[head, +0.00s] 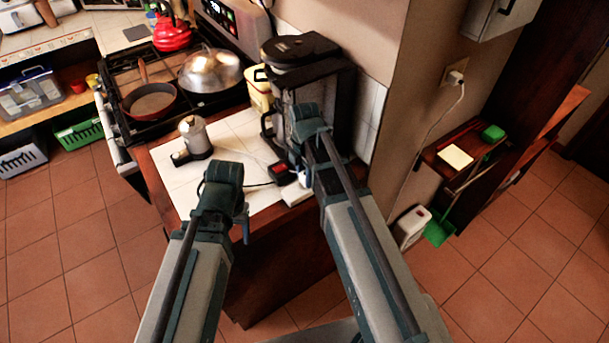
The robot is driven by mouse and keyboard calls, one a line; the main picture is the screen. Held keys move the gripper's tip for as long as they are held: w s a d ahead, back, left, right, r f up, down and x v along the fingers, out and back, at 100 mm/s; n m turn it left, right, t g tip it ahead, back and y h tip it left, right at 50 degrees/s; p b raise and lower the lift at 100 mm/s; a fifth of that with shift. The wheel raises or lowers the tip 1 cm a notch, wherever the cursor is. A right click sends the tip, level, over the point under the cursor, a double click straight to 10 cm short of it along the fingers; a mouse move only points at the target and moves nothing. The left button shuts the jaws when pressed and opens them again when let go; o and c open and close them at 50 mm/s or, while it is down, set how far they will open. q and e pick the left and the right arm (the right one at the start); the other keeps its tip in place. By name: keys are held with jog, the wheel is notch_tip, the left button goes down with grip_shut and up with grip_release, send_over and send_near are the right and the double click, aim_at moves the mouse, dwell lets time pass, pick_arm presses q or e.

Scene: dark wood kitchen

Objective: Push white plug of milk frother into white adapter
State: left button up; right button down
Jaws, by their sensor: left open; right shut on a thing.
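The milk frother (194,138), a small silvery jug with a black handle, stands on the white tiled counter. My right gripper (303,178) is low over the counter's right end, shut on a small white piece that looks like the white plug; the arm hides most of it. A white block (296,196), probably the white adapter, lies just below it at the counter edge. I cannot tell whether plug and adapter touch. My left gripper (243,222) is open and empty in front of the counter's near edge, left of the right gripper.
A black block with a red switch (282,173) and a dark cable lies beside the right gripper. A black coffee machine (310,80) stands close behind. The stove (140,75) holds a frying pan (149,101) and a lidded pot (210,70). The counter's middle is clear.

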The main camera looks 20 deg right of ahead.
jog(key=shift+f+b, duration=0.6)
jog(key=shift+c, duration=1.8)
grip_release()
jog(key=shift+r, duration=0.15)
notch_tip(320, 180, up, 14)
jog(key=p, duration=1.4)
jog(key=shift+f, duration=0.2)
jog(key=shift+f, duration=0.1)
jog(key=s+a+f+m+b, duration=0.4)
jog(key=s+m, duration=0.3)
jog(key=m, duration=0.2)
jog(key=s+a+f+m+h+b, duration=0.1)
jog(key=s+a+f+m+b, duration=0.2)
jog(key=s+a+m, duration=0.3)
jog(key=s+m+b, duration=0.1)
jog(key=m, duration=0.2)
jog(key=shift+f, duration=0.35)
